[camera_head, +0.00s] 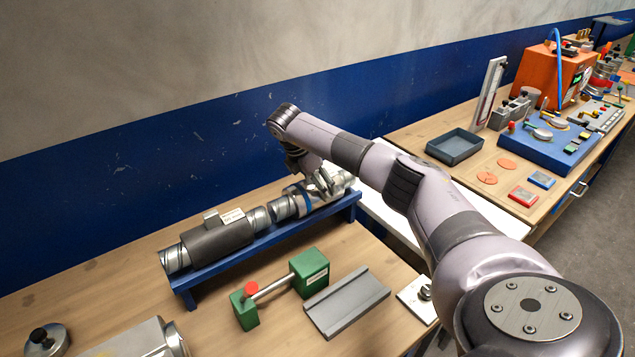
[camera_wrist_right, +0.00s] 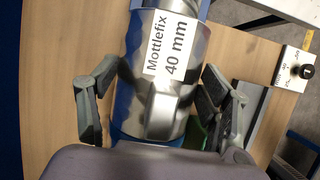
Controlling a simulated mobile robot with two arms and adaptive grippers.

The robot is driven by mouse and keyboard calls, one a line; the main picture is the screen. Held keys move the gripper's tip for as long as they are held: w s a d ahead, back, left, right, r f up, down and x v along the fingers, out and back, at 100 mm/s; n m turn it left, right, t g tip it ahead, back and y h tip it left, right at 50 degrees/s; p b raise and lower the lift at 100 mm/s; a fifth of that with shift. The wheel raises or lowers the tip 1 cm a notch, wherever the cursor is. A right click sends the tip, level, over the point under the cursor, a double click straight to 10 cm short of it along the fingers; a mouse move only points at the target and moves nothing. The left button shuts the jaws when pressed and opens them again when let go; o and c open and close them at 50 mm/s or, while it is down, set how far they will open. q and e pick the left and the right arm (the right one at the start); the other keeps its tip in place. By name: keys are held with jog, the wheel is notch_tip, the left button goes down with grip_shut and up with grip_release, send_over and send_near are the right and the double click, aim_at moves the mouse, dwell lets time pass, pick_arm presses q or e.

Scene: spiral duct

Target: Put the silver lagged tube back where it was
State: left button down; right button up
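The silver lagged tube, labelled "Mottlefix 40 mm", fills the middle of the right wrist view (camera_wrist_right: 165,95). In the head view its shiny surface (camera_head: 341,181) shows at the right end of the blue rack (camera_head: 240,252), partly hidden by my right gripper. My right gripper (camera_head: 318,182) is over the tube with its fingers spread, one on each side. In the right wrist view the gripper (camera_wrist_right: 160,90) shows narrow gaps between fingers and tube. My left gripper is not in view.
A dark grey lagged section (camera_head: 217,243) and bare spiral duct lie on the rack to the left. In front are a green-ended gauge (camera_head: 310,273) and a grey channel (camera_head: 347,301). A side bench holds a dark tray (camera_head: 455,147) and a blue tool board (camera_head: 548,143).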

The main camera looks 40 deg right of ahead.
aim_at(307, 183)
jog(key=o, duration=0.4)
jog(key=shift+r, duration=0.1)
jog(key=b+v, duration=0.3)
jog(key=v, duration=0.5)
jog(key=shift+w+a+r+b, duration=0.15)
jog(key=shift+a+b, duration=0.05)
jog(key=shift+b, duration=0.2)
jog(key=v, duration=0.2)
jog(key=shift+a+r, duration=0.1)
jog(key=shift+r, duration=0.3)
jog(key=shift+a+r, duration=0.15)
jog(key=shift+r, duration=0.3)
jog(key=shift+r, duration=0.1)
